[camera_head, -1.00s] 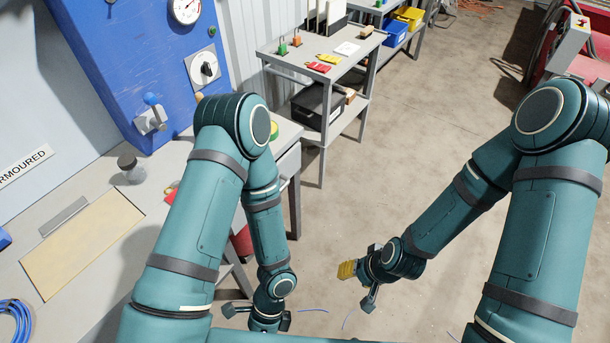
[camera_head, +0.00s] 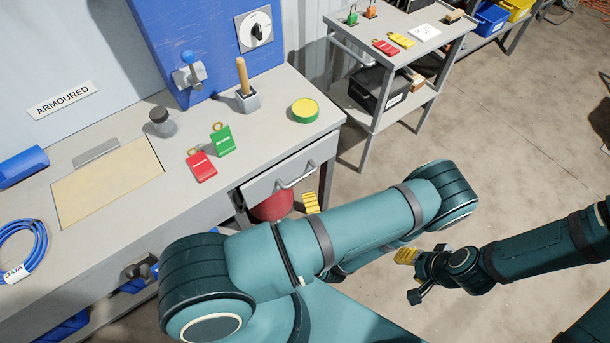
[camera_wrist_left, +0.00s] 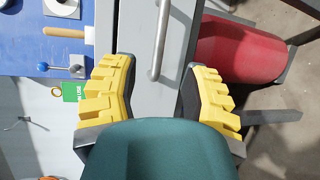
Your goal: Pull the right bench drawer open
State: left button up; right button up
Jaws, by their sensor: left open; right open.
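The right bench drawer (camera_head: 262,188) is a grey front under the bench's right end and looks shut. Its bar handle (camera_head: 298,178) also shows in the left wrist view (camera_wrist_left: 161,40). My left gripper (camera_head: 311,203) is just below and in front of the handle in the head view, mostly hidden behind my arm. In the left wrist view my left gripper (camera_wrist_left: 158,78) is open, its yellow fingers on either side of the handle's line. I cannot tell whether they touch the handle. My right gripper (camera_head: 406,262) is open and empty above the floor, away from the bench.
A red bin (camera_head: 273,207) stands under the drawer. The bench (camera_head: 240,150) carries red and green tags (camera_head: 222,140), a green-yellow tape roll (camera_head: 304,109) and a wooden-handled tool (camera_head: 243,76). A grey cart (camera_head: 375,120) stands behind.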

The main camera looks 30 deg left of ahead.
aim_at(302, 176)
pick_arm(q)
jog(key=b+x, duration=0.1)
jog(key=x, duration=0.9)
jog(key=shift+w+a+f, duration=0.15)
grip_shut()
